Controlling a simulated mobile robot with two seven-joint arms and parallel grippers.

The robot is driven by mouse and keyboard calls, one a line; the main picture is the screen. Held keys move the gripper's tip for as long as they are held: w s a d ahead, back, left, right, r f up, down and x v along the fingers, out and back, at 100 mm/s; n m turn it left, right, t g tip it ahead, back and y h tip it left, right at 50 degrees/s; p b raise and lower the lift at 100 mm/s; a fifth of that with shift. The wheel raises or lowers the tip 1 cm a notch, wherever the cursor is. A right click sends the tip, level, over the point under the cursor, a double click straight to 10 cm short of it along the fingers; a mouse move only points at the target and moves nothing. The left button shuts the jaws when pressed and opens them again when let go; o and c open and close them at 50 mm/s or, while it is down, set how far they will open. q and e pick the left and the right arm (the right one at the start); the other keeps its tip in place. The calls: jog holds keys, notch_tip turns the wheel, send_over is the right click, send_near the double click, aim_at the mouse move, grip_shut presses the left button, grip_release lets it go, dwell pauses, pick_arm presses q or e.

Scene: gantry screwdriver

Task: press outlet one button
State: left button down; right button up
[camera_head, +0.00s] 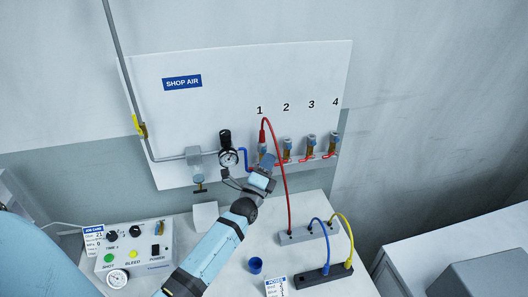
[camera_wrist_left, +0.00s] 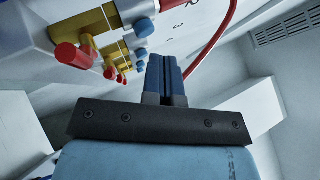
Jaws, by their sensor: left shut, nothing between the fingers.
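Outlet one (camera_head: 263,147) is under the number 1 on the white SHOP AIR panel, and a red hose is plugged into its top. My left gripper (camera_head: 267,163) is just in front of its lower part and hides it there. In the left wrist view, the blue-grey fingers (camera_wrist_left: 165,78) are together and empty. Several brass outlets with red handles (camera_wrist_left: 88,52) and blue-grey collars are left of the fingers. I cannot tell which outlet is nearest there or whether the fingers touch anything. The button of outlet one cannot be made out. My right gripper is not in view.
A pressure gauge (camera_head: 228,158) is left of outlet one. The red hose (camera_head: 281,170) arches down to a grey manifold (camera_head: 308,232). Blue and yellow hoses join it to a black block (camera_head: 323,275). A blue cup (camera_head: 255,265) and a control box (camera_head: 130,246) are on the table.

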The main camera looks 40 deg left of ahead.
pick_arm(q)
jog(key=shift+a, duration=0.1)
jog(key=shift+w+a+r, duration=0.1)
jog(key=shift+w+a, duration=0.1)
